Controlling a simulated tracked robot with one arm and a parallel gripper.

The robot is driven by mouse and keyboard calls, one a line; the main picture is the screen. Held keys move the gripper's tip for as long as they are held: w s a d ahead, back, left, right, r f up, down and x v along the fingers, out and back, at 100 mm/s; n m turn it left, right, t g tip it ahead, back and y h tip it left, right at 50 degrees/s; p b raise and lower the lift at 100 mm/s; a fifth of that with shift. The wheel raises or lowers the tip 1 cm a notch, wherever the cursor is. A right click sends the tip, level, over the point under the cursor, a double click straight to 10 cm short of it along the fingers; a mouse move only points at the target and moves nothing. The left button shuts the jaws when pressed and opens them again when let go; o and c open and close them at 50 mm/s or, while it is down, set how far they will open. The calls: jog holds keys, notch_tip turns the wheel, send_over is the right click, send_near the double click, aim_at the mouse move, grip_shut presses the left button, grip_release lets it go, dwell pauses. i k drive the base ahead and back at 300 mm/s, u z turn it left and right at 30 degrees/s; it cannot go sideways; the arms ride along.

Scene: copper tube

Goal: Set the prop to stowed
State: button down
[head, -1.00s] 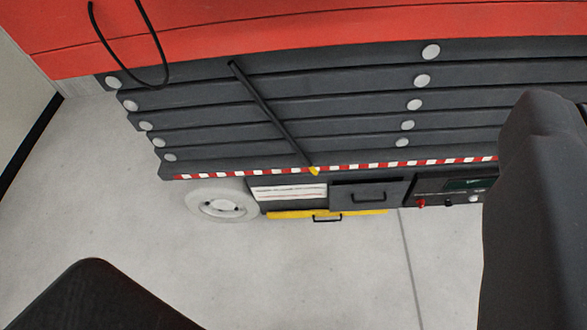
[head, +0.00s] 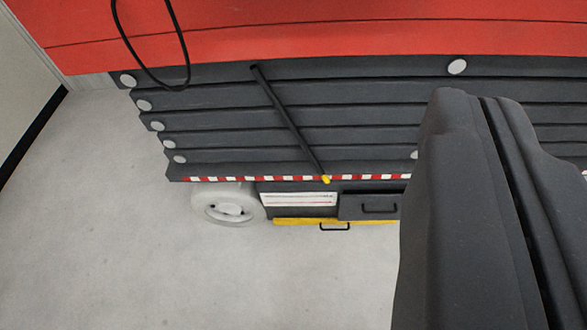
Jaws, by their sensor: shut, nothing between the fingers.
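The prop (head: 290,122) is a thin black bar with a yellow tip (head: 326,180). It lies slanted across the dark stacked beams (head: 220,130) of the lift, from upper left to lower right. Its upper end is near the top beam, and its yellow tip is by the red-and-white striped edge. My gripper (head: 482,100) is the large dark grey shape at the right, its two parts together with a thin seam between them. It appears apart from the prop, to its right, and hides the right part of the lift.
A red platform (head: 330,30) spans the top, with a black cable loop (head: 150,78) hanging at the left. Below are a pale wheel (head: 228,204), a yellow strip (head: 290,222) with a handle, and a grey drawer (head: 360,206). Grey floor (head: 150,270) is open at lower left.

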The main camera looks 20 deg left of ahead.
aim_at(254, 68)
jog(key=u, duration=0.05)
jog(key=i, duration=1)
jog(key=z, duration=0.05)
